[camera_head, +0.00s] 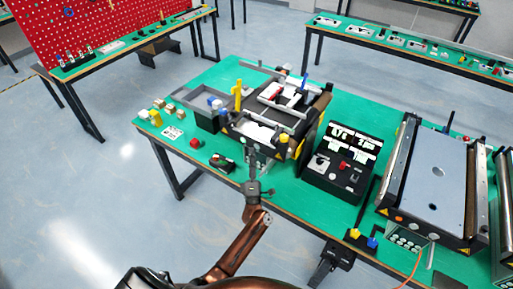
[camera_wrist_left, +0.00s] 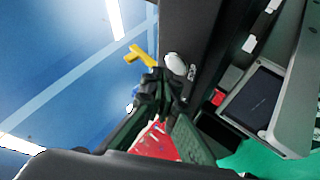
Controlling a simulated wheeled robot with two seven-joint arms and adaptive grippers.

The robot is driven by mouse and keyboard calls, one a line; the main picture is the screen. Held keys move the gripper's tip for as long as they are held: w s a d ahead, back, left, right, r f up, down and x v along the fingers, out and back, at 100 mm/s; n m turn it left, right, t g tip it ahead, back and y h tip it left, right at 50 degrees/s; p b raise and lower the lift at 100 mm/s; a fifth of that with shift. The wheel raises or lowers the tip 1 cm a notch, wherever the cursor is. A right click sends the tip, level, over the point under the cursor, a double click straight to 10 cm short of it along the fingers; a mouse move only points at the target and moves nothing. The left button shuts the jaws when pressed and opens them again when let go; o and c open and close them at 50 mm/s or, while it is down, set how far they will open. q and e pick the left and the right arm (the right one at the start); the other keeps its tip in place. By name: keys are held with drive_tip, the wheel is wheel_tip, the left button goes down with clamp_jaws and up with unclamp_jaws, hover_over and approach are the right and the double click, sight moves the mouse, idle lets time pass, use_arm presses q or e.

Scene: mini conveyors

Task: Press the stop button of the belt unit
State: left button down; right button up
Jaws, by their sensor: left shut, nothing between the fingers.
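The belt unit (camera_head: 305,131) stands on the green table, a dark frame with grey rails, a yellow lever (camera_head: 238,95) and a yellow knob (camera_head: 284,138). My left gripper (camera_head: 250,146) is at its near side, pointing away from me, with its fingers together and empty. In the left wrist view the fingertips (camera_wrist_left: 152,84) are close to a pale round button (camera_wrist_left: 175,63) on the dark side of the unit. I cannot tell if they touch it, nor read its label, so I cannot confirm it is the stop button.
A black control box (camera_head: 325,182) with a red knob and white labels stands to the right. Further right is a larger conveyor (camera_head: 433,170). A red piece (camera_head: 195,142) and a dark device (camera_head: 221,162) lie left of my gripper. Small blocks lie at the table's left end.

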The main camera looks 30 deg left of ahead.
use_arm(q)
drive_tip(key=shift+w, duration=0.6)
idle(0.6)
drive_tip(key=shift+s, duration=0.85)
drive_tip(key=s+p, duration=0.2)
drive_tip(key=s, duration=0.3)
drive_tip(key=shift+a, duration=0.15)
